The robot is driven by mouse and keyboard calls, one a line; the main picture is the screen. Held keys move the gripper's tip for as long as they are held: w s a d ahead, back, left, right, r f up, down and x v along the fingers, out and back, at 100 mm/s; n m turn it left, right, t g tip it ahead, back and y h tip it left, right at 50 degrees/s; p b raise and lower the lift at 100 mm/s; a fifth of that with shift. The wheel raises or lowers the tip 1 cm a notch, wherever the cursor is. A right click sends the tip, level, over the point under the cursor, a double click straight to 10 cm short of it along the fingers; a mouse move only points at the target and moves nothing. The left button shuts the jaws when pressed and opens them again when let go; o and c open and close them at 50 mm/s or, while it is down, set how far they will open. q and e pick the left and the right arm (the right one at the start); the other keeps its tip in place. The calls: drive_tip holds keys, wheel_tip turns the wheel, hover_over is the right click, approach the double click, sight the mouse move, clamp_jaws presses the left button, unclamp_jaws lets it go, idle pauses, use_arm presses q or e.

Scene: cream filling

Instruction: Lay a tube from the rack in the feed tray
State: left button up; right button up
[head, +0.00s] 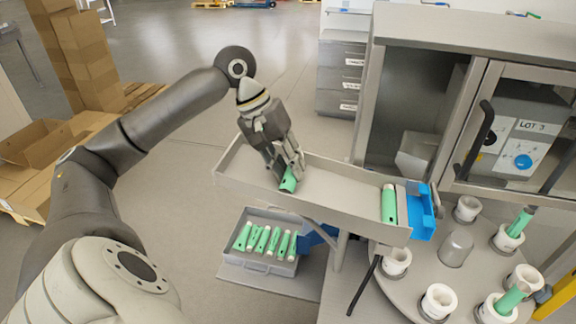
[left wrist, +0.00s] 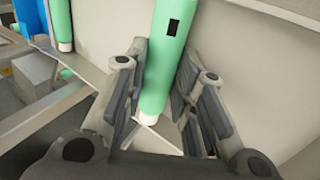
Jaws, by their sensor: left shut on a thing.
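My left gripper (head: 286,166) is shut on a green tube (head: 288,183) over the left half of the grey feed tray (head: 345,185). The held tube is down inside the tray walls; whether it touches the floor is unclear. In the left wrist view the held tube (left wrist: 167,62) lies between the two fingers, a dark rectangle on its side. Another green tube (head: 389,204) lies across the tray's right end, by the blue end piece (head: 424,212); it also shows in the left wrist view (left wrist: 62,24). The rack (head: 234,262) below holds several green tubes. My right gripper is not in view.
A round table (head: 398,288) at the lower right carries several white holders (head: 438,300), some with green tubes. A glass-doored cabinet (head: 515,125) stands behind the tray. Cardboard boxes (head: 85,45) are at the left. The tray's middle is bare.

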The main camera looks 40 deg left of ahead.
use_arm(q)
drive_tip(key=shift+f, duration=0.25)
idle(0.4)
drive_tip(key=shift+s+f, duration=0.15)
drive_tip(key=shift+f, duration=0.15)
drive_tip(key=shift+s+d+f, duration=0.15)
drive_tip(key=shift+f, duration=0.1)
drive_tip(key=o, duration=0.6)
drive_tip(key=shift+c, duration=0.2)
drive_tip(key=shift+o, duration=1.1)
drive_tip(key=shift+f, duration=0.1)
drive_tip(key=shift+w, duration=0.2)
drive_tip(key=shift+r, duration=0.25)
